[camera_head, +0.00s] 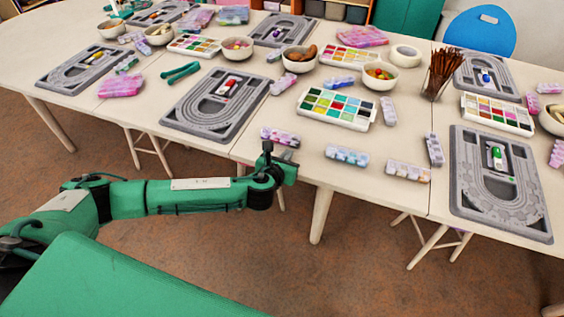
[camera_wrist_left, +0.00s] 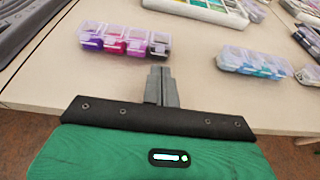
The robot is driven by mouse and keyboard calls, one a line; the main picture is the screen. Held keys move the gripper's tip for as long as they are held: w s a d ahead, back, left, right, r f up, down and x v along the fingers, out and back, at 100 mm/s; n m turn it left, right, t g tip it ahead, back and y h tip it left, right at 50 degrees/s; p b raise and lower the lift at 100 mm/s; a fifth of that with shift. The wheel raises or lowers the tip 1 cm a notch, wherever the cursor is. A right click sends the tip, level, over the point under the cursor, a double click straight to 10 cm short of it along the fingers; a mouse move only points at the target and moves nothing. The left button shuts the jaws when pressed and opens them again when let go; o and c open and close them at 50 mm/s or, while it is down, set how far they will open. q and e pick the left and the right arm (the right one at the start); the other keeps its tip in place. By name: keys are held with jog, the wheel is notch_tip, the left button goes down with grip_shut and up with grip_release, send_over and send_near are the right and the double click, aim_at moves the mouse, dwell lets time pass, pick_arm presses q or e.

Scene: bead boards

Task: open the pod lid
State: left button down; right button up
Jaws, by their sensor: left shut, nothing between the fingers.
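A bead pod (camera_head: 280,137) with several small compartments in a row lies near the front edge of the table. In the left wrist view the same pod (camera_wrist_left: 124,40) shows purple, pink and dark compartments under clear lids, which look closed. My left gripper (camera_head: 287,155) is at the table's front edge, close to this pod. In the left wrist view the fingers of my left gripper (camera_wrist_left: 161,72) are together and empty, pointing at the pod's dark right end. My right gripper is out of view.
A blue pod (camera_head: 346,155) and a pale pod (camera_head: 407,171) lie to the right along the front edge. A grey bead board (camera_head: 180,115) is at the left and a colour tray (camera_head: 337,123) lies behind. Bare table surrounds the pod's front side.

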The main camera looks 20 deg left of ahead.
aim_at(295, 139)
pick_arm(q)
jog(key=shift+x, duration=1.5)
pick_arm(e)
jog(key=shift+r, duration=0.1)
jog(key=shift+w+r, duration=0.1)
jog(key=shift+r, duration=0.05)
pick_arm(q)
jog(key=shift+r+g+p, duration=0.2)
jog(key=shift+g+p, duration=0.2)
jog(key=shift+p, duration=0.5)
jog(key=shift+r+g+p, duration=0.1)
jog(key=shift+g+p, duration=0.3)
jog(key=shift+p, duration=0.75)
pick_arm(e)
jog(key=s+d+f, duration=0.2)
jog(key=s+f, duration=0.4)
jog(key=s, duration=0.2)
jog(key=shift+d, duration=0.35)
pick_arm(q)
jog(key=shift+r, duration=0.1)
